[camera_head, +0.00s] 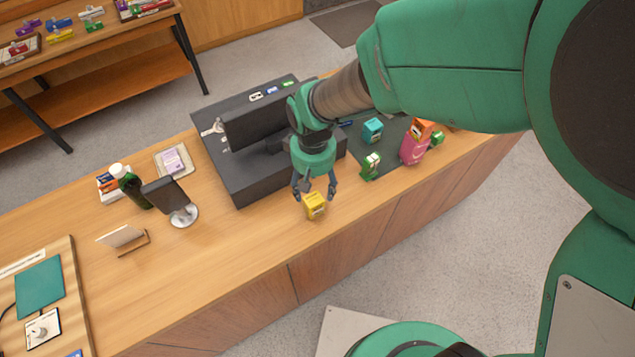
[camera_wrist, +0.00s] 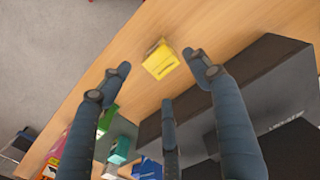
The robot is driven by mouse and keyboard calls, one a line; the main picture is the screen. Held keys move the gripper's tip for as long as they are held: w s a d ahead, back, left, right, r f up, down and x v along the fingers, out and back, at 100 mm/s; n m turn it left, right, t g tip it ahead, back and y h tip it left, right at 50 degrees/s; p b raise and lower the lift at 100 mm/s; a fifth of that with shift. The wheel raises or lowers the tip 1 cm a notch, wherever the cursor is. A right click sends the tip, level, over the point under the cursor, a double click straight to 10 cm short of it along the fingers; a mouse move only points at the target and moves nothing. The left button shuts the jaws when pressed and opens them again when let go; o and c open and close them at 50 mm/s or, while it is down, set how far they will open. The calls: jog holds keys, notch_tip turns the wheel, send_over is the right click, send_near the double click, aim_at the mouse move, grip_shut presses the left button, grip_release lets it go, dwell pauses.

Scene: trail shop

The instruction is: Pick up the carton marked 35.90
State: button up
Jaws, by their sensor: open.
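A small yellow carton (camera_head: 315,206) stands on the wooden counter, near its front edge. In the wrist view the yellow carton (camera_wrist: 161,61) shows dark marks on one face, too small to read. I cannot tell which carton bears 35.90. My gripper (camera_head: 314,188) is open, just above and behind the yellow carton in the head view. In the wrist view its dark fingers (camera_wrist: 159,72) are spread, with the carton beyond their tips and nothing between them. Other cartons stand to the right: a teal one (camera_head: 373,129), a green-and-white one (camera_head: 370,167) and an orange one (camera_head: 422,126).
A black checkout unit with a screen (camera_head: 255,125) stands close behind my gripper. A pink item (camera_head: 412,151) stands at the right. A bottle (camera_head: 131,188), small display (camera_head: 172,196) and card stand (camera_head: 124,239) are at left. The counter (camera_head: 235,243) left of the yellow carton is clear.

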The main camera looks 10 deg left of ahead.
aim_at(314, 199)
jog(key=shift+f+b, duration=0.4)
jog(key=shift+f, duration=2.55)
jog(key=shift+a+f+b, duration=0.1)
jog(key=shift+f+b, duration=0.45)
jog(key=shift+f, duration=2.05)
jog(key=shift+s, duration=0.1)
jog(key=c, duration=1.3)
